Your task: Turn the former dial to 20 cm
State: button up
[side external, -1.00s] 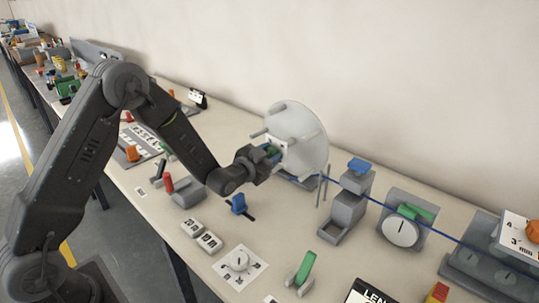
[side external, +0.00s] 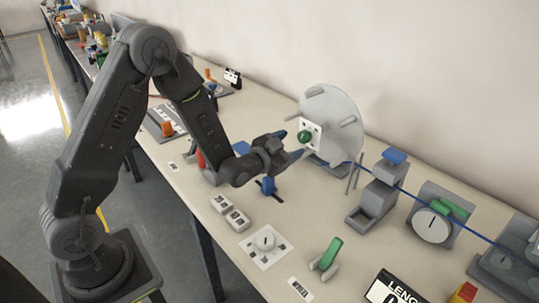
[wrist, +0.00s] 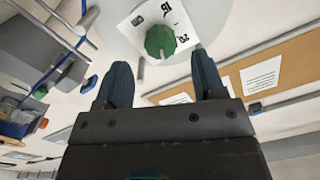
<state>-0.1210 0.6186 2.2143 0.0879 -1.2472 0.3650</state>
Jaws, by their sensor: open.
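The former dial is a green knob (side external: 305,137) on a white plate (side external: 316,128), mounted on a pale round disc (side external: 345,125) with grey pegs. In the wrist view the green knob (wrist: 160,41) sits ahead of my fingers, and dark markings show around it on the plate (wrist: 181,22). In the wrist view the fingers (wrist: 162,68) stand apart, one on each side below the knob.
A blue-topped grey block (side external: 380,185) and a white dial with a green handle (side external: 433,224) stand right of the disc. A blue-handled slider (side external: 268,186) is below my gripper. A white knob plate (side external: 266,244) and green lever (side external: 328,254) are near the front.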

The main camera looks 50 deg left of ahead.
aim_at(301, 138)
jog(key=s, duration=0.8)
jog(key=shift+d, duration=0.15)
jog(key=w+m, duration=0.1)
jog(key=w, duration=0.3)
jog(key=w+m, duration=0.1)
jog(key=w, duration=0.4)
jog(key=w+m, duration=0.1)
jog(key=w, duration=0.3)
jog(key=shift+w+a+m, duration=0.2)
jog(key=shift+a+m, duration=0.05)
jog(key=shift+m, duration=0.05)
jog(key=c, duration=0.9)
